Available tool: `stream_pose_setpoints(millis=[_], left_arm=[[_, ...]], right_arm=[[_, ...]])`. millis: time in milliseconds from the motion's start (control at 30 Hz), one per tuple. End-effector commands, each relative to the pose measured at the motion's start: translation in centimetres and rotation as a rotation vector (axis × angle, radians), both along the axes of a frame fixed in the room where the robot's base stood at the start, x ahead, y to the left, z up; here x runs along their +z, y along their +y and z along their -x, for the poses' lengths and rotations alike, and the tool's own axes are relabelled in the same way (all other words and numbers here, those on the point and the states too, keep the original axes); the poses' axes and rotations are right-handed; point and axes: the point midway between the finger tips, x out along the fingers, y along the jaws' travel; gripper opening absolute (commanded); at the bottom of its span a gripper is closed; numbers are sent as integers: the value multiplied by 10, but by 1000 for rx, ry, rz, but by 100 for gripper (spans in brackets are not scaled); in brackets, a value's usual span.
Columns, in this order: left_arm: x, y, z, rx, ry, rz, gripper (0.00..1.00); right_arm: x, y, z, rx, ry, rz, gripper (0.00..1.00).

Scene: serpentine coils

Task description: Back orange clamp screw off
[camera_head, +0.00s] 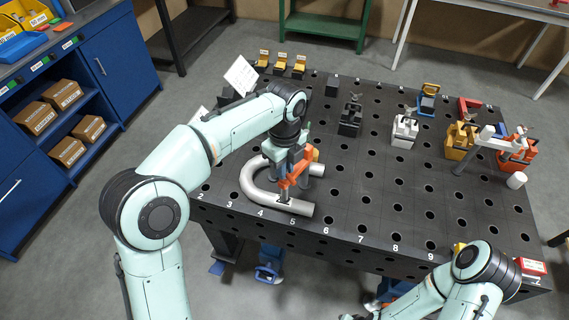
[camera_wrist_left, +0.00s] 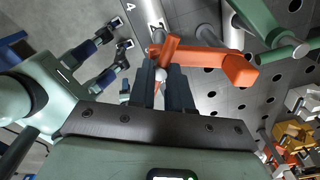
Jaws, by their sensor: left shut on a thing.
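The orange clamp (camera_head: 292,171) stands at the grey U-shaped pipe (camera_head: 250,188) near the table's front edge. In the left wrist view the orange clamp (camera_wrist_left: 208,60) shows as a bar across the pipe, just past my fingertips. My left gripper (camera_head: 287,178) is at the clamp. In the left wrist view my left gripper (camera_wrist_left: 163,80) is shut on the clamp screw (camera_wrist_left: 160,74), mostly hidden between the dark fingers. Whether the screw's foot touches the pipe is hidden.
The black perforated table (camera_head: 350,190) has free room in its middle. Black (camera_head: 350,118), white (camera_head: 404,131) and yellow (camera_head: 459,138) fixtures stand toward its back. An orange fixture (camera_head: 517,150) is at the right. A dark green cylinder (camera_wrist_left: 285,52) is near the clamp in the wrist view.

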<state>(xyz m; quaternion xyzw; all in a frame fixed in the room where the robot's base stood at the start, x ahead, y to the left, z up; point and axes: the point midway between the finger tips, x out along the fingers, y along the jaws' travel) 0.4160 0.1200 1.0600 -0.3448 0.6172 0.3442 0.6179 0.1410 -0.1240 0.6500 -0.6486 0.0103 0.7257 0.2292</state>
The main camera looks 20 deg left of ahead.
Motion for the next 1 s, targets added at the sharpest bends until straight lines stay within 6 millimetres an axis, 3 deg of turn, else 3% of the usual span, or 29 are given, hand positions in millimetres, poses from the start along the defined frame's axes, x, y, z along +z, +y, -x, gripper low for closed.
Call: stream_pose_setpoints(millis=[400, 1000], left_arm=[[2, 0, 0, 386, 2, 0, 0], [1, -1, 0, 956, 2, 2, 0]], right_arm=[[22, 0, -21, 0, -24, -1, 43], [37, 0, -38, 0, -44, 0, 43]])
